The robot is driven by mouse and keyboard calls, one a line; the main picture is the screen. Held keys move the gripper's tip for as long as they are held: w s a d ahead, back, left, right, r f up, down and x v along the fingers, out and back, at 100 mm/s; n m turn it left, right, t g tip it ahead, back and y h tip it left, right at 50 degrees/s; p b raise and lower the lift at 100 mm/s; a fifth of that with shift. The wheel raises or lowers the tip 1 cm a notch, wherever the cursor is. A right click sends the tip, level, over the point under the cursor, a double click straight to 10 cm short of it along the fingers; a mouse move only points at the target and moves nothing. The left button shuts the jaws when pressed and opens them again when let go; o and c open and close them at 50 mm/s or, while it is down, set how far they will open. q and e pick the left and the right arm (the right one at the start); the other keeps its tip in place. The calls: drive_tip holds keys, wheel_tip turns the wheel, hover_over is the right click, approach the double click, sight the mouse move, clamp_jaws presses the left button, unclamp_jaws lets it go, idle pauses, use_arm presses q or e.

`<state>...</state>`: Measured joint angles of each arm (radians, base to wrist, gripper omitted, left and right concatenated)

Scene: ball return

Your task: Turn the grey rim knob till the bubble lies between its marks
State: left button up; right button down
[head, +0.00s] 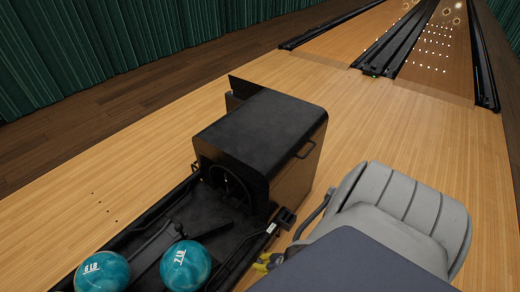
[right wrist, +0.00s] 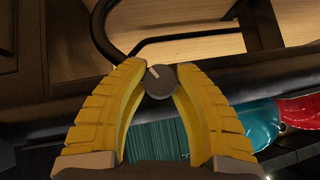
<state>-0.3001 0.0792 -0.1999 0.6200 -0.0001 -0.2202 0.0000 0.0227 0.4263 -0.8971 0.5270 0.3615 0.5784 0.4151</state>
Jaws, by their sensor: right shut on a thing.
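The grey rim knob (right wrist: 160,82) shows in the right wrist view, with a white pointer line on its face tilted up and left. My right gripper (right wrist: 161,76) has its two yellow fingers closed on the knob's sides. In the head view my right gripper (head: 266,262) is at the right rim of the ball return's tray, and the knob cannot be made out there. A small pale patch (head: 271,228) shows on the rim beyond the gripper. I cannot make out a bubble or its marks in either view. My left gripper is not in view.
The black ball return hood (head: 262,125) stands behind the tray. Two teal balls (head: 186,265) (head: 102,272) lie in the tray's front. A red ball (right wrist: 300,112) shows in the wrist view. A bent dark bar (right wrist: 100,30) passes close beyond the knob.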

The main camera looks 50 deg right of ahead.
drive_tip(key=shift+s+a+f, duration=0.1)
drive_tip(key=shift+s, duration=0.1)
drive_tip(key=c, duration=1)
unclamp_jaws()
drive_tip(key=shift+w, duration=0.15)
drive_tip(key=shift+o, duration=0.2)
drive_tip(key=v, duration=1.2)
drive_tip(key=s+d+f+n+g+h, duration=0.1)
drive_tip(key=s+f+n+g+h, duration=0.3)
drive_tip(key=s+f, duration=0.95)
drive_tip(key=s+a+f+g, duration=0.1)
drive_tip(key=s+a+f, duration=0.1)
drive_tip(key=a, duration=0.5)
drive_tip(key=s+a+f+g+y, duration=0.1)
drive_tip(key=s+a, duration=0.3)
drive_tip(key=a, duration=0.4)
drive_tip(key=shift+s+a+f+n+g, duration=0.3)
drive_tip(key=shift+f+g, duration=0.3)
drive_tip(key=shift+g, duration=0.2)
